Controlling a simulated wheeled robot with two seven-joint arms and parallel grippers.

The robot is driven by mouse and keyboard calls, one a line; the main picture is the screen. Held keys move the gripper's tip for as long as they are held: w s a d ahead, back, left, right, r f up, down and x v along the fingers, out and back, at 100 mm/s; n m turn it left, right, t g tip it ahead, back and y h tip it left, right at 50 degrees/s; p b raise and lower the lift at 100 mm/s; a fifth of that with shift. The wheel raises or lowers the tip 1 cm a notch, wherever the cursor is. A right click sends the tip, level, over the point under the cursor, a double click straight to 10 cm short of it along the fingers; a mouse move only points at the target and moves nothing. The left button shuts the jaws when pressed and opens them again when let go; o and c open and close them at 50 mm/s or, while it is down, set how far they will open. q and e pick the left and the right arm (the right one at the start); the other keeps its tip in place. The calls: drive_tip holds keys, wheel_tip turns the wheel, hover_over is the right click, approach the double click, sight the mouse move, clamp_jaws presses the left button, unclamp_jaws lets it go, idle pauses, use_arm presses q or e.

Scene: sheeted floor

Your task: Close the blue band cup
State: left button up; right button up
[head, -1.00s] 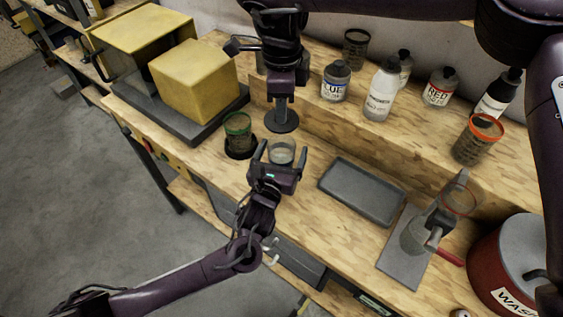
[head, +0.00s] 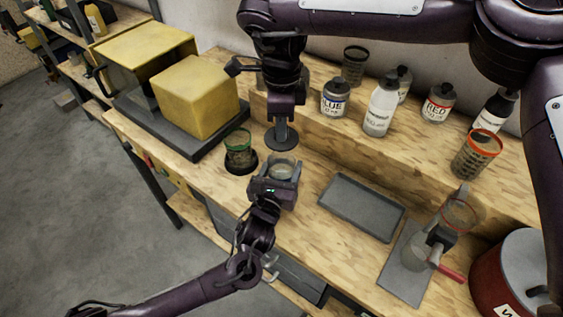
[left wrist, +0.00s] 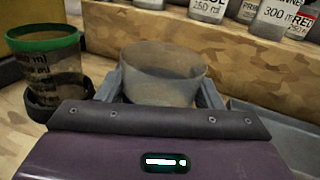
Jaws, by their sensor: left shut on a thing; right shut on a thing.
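My left gripper (head: 280,179) is shut on a clear cup (head: 283,168) on the bench. In the left wrist view the cup (left wrist: 163,75) stands between the two fingers, its rim open. My right gripper (head: 282,116) points down and is shut on the stem of a dark grey round disc (head: 281,137). The disc hangs just behind the cup in the head view, not on it. I cannot tell its exact height above the bench.
A green-rimmed cup (head: 239,150) sits in a dark ring left of the held cup. A grey tray (head: 360,207) lies to the right, beside a stand with a cup (head: 460,213). An orange-rimmed cup (head: 477,153) and bottles (head: 381,107) line the raised shelf. A yellow machine (head: 195,90) stands left.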

sight(282, 144)
drive_tip(key=shift+f, duration=2.25)
drive_tip(key=shift+f, duration=0.9)
drive_tip(key=shift+f, duration=0.6)
drive_tip(key=o, duration=1)
drive_tip(key=shift+o, duration=0.2)
wheel_tip(282, 144, up, 12)
